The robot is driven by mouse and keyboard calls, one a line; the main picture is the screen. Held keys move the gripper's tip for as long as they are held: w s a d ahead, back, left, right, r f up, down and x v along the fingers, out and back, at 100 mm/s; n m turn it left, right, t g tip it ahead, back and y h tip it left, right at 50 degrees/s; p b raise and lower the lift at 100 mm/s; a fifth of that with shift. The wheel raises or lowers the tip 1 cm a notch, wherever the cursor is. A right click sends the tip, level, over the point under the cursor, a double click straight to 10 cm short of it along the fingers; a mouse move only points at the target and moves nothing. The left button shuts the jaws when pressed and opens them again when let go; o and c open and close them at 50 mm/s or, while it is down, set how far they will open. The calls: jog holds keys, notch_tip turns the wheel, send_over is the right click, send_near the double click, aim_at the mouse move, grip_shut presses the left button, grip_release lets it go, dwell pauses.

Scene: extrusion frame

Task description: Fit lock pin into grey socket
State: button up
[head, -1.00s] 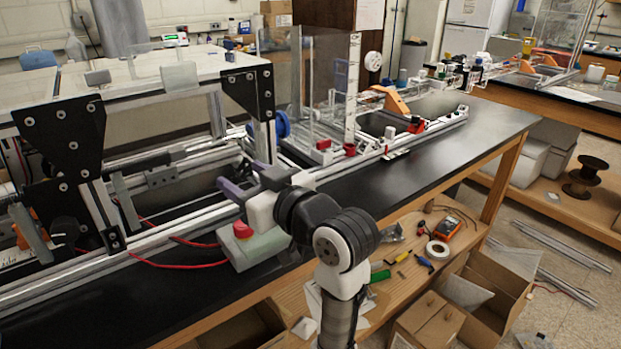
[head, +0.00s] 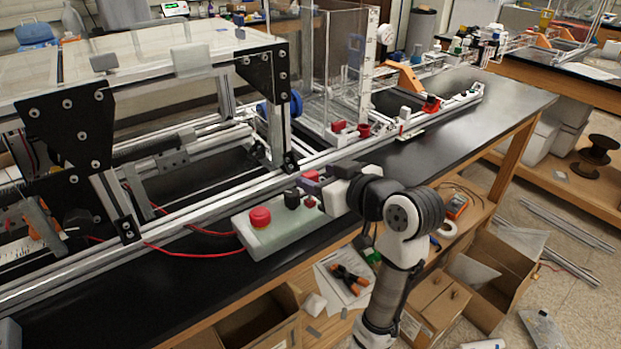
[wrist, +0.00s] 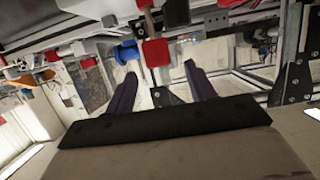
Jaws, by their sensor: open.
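My gripper (head: 314,182) is at the right end of the grey control box, close to the extrusion rail in the head view. In the wrist view its two purple fingers (wrist: 160,74) are spread apart with nothing held between them. A red block (wrist: 155,52) shows beyond and between the fingertips, apart from them; I cannot tell whether it belongs to the lock pin. I cannot pick out the lock pin or the grey socket for certain in either view.
The grey control box (head: 290,232) with a red button (head: 260,217) stands at the bench's front edge. The extrusion frame with black plates (head: 262,100) rises behind. A blue round part (head: 265,110) is on it. The black bench top (head: 490,112) is clear at right.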

aim_at(305, 175)
jog(key=shift+f+p+x, duration=0.2)
jog(key=shift+p+x, duration=0.05)
jog(key=shift+x, duration=0.75)
jog(key=shift+f+p+x, duration=0.15)
jog(key=shift+p+x, duration=0.15)
jog(key=shift+x, duration=0.75)
jog(key=shift+f+p+x, duration=0.2)
jog(key=shift+p+x, duration=0.05)
jog(key=shift+x, duration=0.75)
jog(key=shift+s+d, duration=0.1)
jog(key=shift+c, duration=0.4)
jog(key=c, duration=1)
